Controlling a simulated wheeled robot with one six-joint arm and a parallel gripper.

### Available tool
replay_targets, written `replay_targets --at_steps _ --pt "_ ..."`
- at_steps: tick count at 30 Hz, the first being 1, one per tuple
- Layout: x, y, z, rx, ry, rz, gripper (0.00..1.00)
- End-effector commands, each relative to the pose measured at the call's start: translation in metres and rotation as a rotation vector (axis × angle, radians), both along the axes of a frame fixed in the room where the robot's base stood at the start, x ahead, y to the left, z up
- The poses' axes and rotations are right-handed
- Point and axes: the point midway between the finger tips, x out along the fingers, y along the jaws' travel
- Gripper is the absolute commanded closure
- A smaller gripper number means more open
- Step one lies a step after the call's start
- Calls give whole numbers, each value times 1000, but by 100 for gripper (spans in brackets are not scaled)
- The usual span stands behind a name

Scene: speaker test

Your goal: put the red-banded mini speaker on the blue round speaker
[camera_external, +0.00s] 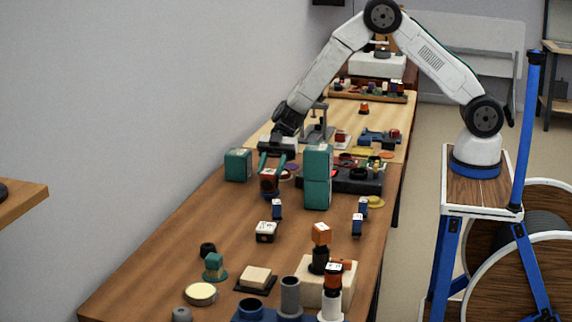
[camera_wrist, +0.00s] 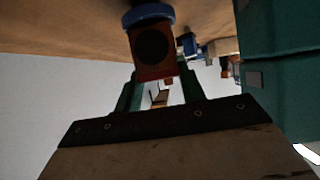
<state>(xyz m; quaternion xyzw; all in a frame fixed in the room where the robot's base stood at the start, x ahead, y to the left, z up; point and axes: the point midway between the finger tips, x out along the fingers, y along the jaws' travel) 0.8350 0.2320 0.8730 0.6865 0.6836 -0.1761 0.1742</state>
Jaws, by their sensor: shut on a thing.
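My gripper (camera_external: 271,166) points down over the far part of the brown table, its two green fingers shut on the red-banded mini speaker (camera_external: 269,181). In the wrist view the mini speaker (camera_wrist: 153,50) is a small brown-red box with a dark round face, held between the fingertips. A blue round piece (camera_wrist: 148,14), apparently the blue round speaker, lies directly against its table-side end, and it shows as a small dark blue patch below the box in the outside view (camera_external: 269,193). Whether the box rests on it or only lines up with it I cannot tell.
A stacked pair of teal boxes (camera_external: 317,192) stands close right of my gripper, and another teal box (camera_external: 238,164) stands to the left. Small blue items (camera_external: 277,208) and a white-topped block (camera_external: 266,231) lie nearer. The table's left middle is clear.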

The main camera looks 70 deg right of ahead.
Motion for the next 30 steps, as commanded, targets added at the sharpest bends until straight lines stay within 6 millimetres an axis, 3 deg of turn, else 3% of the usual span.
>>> replay_targets --at_steps 3,4,6,17,30 --pt "0 0 -3 0 0 0 85" --pt "0 0 -3 0 0 0 58" --pt "0 0 -3 0 0 0 39" --pt "0 -1 1 0 0 -1 39" --pt "1 -75 41 1 -1 -4 39"
